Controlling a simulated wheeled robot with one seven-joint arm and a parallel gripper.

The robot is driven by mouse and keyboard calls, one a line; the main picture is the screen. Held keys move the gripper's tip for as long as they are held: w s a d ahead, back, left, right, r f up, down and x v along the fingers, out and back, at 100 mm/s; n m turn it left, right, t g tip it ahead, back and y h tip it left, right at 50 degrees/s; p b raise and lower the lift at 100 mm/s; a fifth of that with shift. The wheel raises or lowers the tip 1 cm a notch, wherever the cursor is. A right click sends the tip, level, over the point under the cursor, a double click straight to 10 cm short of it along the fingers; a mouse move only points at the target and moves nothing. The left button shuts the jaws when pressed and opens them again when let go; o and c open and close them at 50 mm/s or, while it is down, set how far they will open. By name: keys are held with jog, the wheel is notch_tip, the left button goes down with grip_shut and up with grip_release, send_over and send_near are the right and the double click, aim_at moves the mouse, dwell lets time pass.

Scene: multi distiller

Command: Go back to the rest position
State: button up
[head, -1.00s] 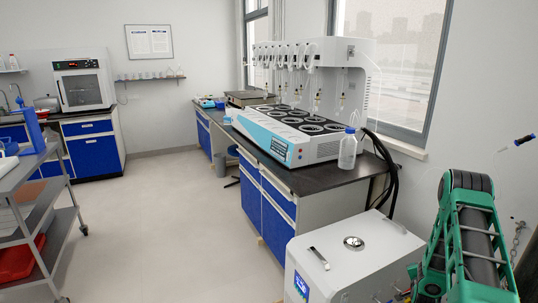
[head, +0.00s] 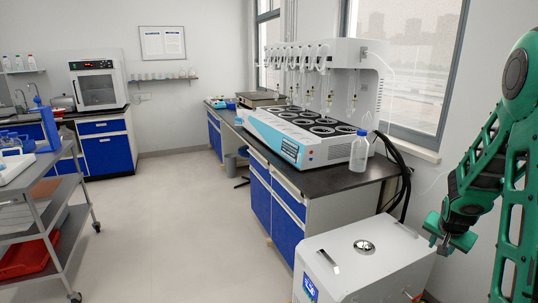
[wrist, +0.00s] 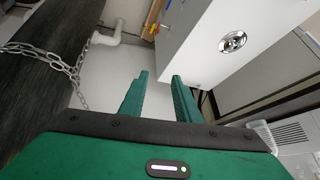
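My gripper (wrist: 158,98) shows in the wrist view with its two green fingers apart and nothing between them. It points down past the white box-shaped unit toward the pale floor. In the head view my gripper (head: 447,240) hangs at the right, beside the white unit (head: 365,262), at the end of my folded green arm. The unit's metal cap also shows in the wrist view (wrist: 232,42).
The multi-position distiller (head: 310,135) stands on the dark bench, with a blue-capped bottle (head: 359,155) at its near corner. A grey cart (head: 45,205) stands at the left. Open floor (head: 180,210) lies between. A chain (wrist: 60,62) hangs close in the wrist view.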

jog(key=s+a+r+n+g+y, duration=0.1)
jog(key=s+a+r, duration=0.3)
jog(key=s, duration=0.6)
jog(key=s+a+r+n+g+y, duration=0.2)
jog(key=s+a+r, duration=0.2)
jog(key=s+a, duration=0.5)
jog(key=s+a+r+n+g+y, duration=0.1)
jog(key=s+a+r+n, duration=0.1)
jog(key=s+a+r, duration=0.2)
jog(key=s+a, duration=0.3)
jog(key=s, duration=0.4)
jog(key=shift+s+r+g+y, duration=0.25)
jog(key=shift+s+g+y, duration=0.05)
jog(key=shift+w+f, duration=0.25)
jog(key=shift+w, duration=0.4)
jog(key=shift+s, duration=0.15)
